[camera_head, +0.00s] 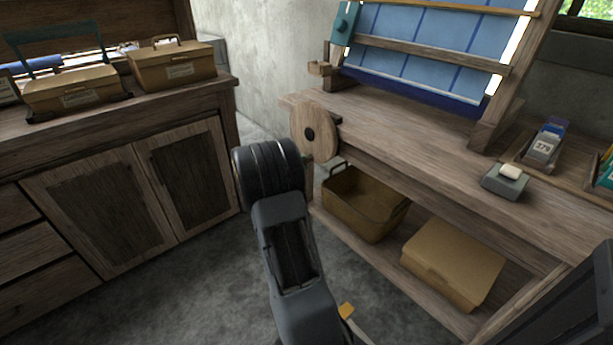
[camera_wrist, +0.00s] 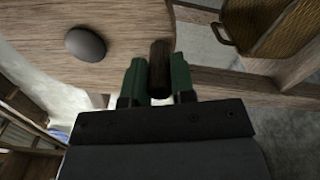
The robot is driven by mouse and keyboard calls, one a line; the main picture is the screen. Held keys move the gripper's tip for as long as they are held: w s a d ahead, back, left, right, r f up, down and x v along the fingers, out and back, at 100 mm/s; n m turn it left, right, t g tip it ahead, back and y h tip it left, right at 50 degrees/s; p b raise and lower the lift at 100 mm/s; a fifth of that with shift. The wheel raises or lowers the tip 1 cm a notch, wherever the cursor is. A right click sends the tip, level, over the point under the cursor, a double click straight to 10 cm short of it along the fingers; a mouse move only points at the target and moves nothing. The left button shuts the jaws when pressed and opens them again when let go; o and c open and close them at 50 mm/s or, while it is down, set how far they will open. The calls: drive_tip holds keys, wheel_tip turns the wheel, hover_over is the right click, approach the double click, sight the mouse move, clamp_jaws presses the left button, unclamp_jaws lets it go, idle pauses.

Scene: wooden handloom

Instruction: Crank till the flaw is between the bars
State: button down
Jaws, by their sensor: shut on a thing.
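The round wooden crank wheel (camera_head: 322,145) with a dark hub stands at the left end of the loom bench. In the wrist view, the wheel (camera_wrist: 40,35) and hub (camera_wrist: 85,43) are close, left of my gripper (camera_wrist: 158,82). Its two green fingers are shut on the dark wooden crank handle (camera_wrist: 160,60). In the head view my arm hides the gripper and handle. The blue cloth (camera_head: 415,62) with darker grid lines hangs on the tilted frame. A lower wooden bar (camera_head: 430,54) and an upper bar (camera_head: 470,6) cross it. I cannot make out a flaw.
A brown basket (camera_head: 365,205) and a closed box (camera_head: 453,262) sit on the shelf below the bench. A grey block with a white top (camera_head: 505,181) and card holders (camera_head: 545,145) are at the right. A cabinet with boxes (camera_head: 172,65) stands left. Grey floor lies between.

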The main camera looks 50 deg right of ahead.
sight(305, 152)
drive_tip(key=shift+w+d+r+b, duration=0.15)
drive_tip(key=shift+w+b, duration=0.25)
drive_tip(key=shift+w, duration=0.5)
drive_tip(key=shift+w+d+r+b, duration=0.15)
drive_tip(key=shift+w+b, duration=0.2)
drive_tip(key=shift+w, duration=0.5)
drive_tip(key=c, duration=1)
unclamp_jaws()
drive_tip(key=shift+o, duration=0.2)
drive_tip(key=shift+f, duration=0.1)
drive_tip(key=shift+a, duration=0.1)
drive_tip(key=w+a+p, duration=0.2)
drive_tip(key=a+p, duration=0.1)
drive_tip(key=a, duration=1)
drive_tip(key=shift+a, duration=0.2)
drive_tip(key=shift+w, duration=0.1)
drive_tip(key=shift+p, duration=0.3)
